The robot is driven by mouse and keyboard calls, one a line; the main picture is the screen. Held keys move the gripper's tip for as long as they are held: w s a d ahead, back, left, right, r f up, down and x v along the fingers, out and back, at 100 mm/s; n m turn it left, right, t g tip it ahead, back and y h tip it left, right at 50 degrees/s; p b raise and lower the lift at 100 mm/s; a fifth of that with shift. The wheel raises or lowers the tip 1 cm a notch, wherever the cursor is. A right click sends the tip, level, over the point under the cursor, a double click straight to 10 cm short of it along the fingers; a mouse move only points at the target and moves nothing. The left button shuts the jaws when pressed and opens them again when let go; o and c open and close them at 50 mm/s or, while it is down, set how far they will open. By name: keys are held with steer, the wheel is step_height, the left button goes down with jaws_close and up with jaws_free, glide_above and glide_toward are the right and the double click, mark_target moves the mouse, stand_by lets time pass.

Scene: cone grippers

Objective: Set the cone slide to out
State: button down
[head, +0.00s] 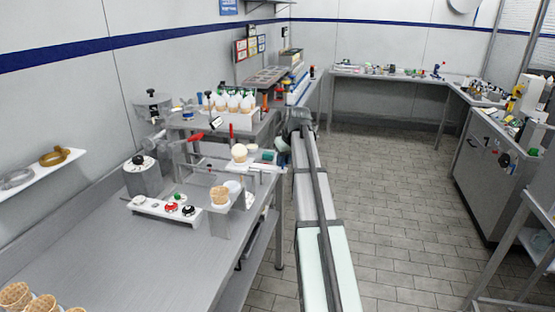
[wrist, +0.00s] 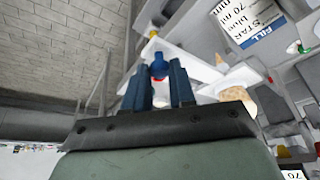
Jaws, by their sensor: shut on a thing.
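In the wrist view the two dark blue fingers of my gripper (wrist: 160,90) are closed around a blue knob (wrist: 158,65) with a little red below it. The knob stands by a white slide plate (wrist: 195,55), taken to be the cone slide. In the head view my gripper's teal fingers (head: 268,156) are at the right end of the white slide (head: 262,168), beside the bench edge. A pale-topped cone (head: 239,154) stands near its left part, and another cone (head: 220,195) sits in a holder in front. The slide's labels are not readable.
A white panel with red, green and black knobs (head: 165,208) lies left of the front cone. A rack of cones (head: 232,103) is farther back. The bench's front left surface (head: 110,260) is mostly bare.

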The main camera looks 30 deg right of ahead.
steer(key=shift+s+d, duration=0.2)
steer(key=shift+s, duration=0.05)
steer(key=c, duration=1.2)
jaws_free()
steer(key=shift+o, duration=1.3)
steer(key=shift+w, duration=0.1)
steer(key=v, duration=1.4)
steer(key=shift+w, duration=0.1)
